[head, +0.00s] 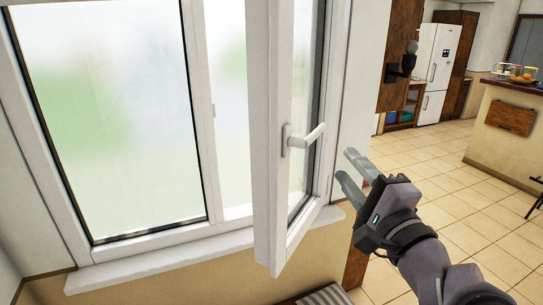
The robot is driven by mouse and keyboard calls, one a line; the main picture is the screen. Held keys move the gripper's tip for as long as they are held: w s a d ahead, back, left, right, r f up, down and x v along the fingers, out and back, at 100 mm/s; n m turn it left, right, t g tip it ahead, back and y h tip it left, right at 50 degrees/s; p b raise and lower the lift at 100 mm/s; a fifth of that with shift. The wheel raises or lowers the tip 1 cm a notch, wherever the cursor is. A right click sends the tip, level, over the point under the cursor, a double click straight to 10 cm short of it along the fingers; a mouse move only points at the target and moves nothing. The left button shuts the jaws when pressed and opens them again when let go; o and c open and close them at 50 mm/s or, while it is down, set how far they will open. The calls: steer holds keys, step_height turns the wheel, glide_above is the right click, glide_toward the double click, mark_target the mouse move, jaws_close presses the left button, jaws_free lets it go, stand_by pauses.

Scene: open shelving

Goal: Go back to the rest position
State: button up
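My gripper (349,171) is in the lower right middle of the head view, with its two grey fingers apart and nothing between them. It is to the right of the white window handle (302,138) and apart from it in the picture. The handle sticks out sideways to the right from the white window sash (268,150). The sash stands swung open into the room. My arm reaches up to the gripper from the bottom right corner.
A fixed window pane (110,110) fills the left, above a white sill (180,262). A wooden panel with a dark wall lamp (402,65) is behind the gripper. A fridge (436,60) and a counter (510,130) stand farther back. Tiled floor (440,165) is open between.

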steer(key=s+d+f+n+g+h+b, duration=0.2)
steer(key=f+g+h, duration=0.1)
steer(key=f, duration=0.3)
steer(key=s+d+f+n+g+h+b, duration=0.1)
steer(key=s+d+f+g+h+b, duration=0.15)
steer(key=f, duration=0.45)
steer(key=s+a+f+n+g+y+b, duration=0.2)
steer(key=s+a+f+n+g+y, duration=0.1)
steer(key=s+a+f+n+g, duration=0.5)
steer(key=s+a+f+n, duration=0.1)
steer(key=s+a+f, duration=0.2)
steer(key=s, duration=0.3)
steer(key=shift+s+a+f+n+y+b, duration=0.35)
steer(key=shift+s+a+n+b, duration=0.05)
steer(key=shift+a, duration=0.1)
